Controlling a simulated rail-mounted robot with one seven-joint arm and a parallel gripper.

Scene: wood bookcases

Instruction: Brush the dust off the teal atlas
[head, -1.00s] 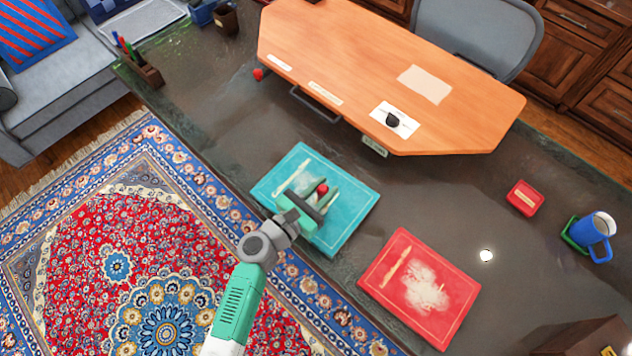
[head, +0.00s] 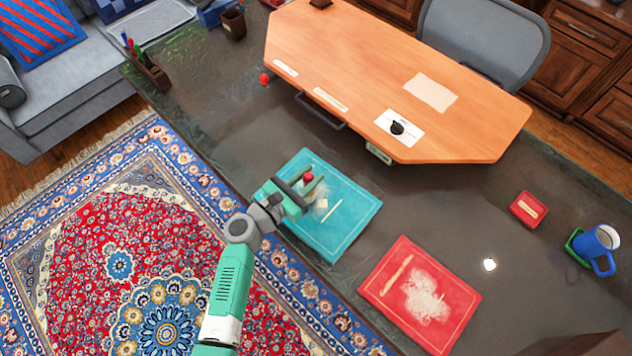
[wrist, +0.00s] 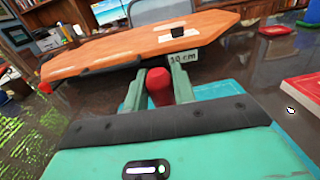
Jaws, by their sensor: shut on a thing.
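The teal atlas (head: 345,225) lies flat on the dark tabletop, its left part hidden by my gripper. A thin pale streak and a small pale patch show near its middle. My gripper (head: 299,193) is over the atlas's left part, shut on a red-ended tool, likely the brush (head: 308,177). In the wrist view, the red handle end (wrist: 158,86) stands between the two fingers. The bristles are not clear, so I cannot tell if they touch the cover. The teal cover also shows beyond the fingers (wrist: 218,91).
A red book (head: 455,303) with pale dust lies to the right of the atlas. An orange wooden raised top (head: 460,125) stands behind. A red box (head: 528,208) and a blue mug (head: 597,243) are at the right. Bare dark tabletop lies between them.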

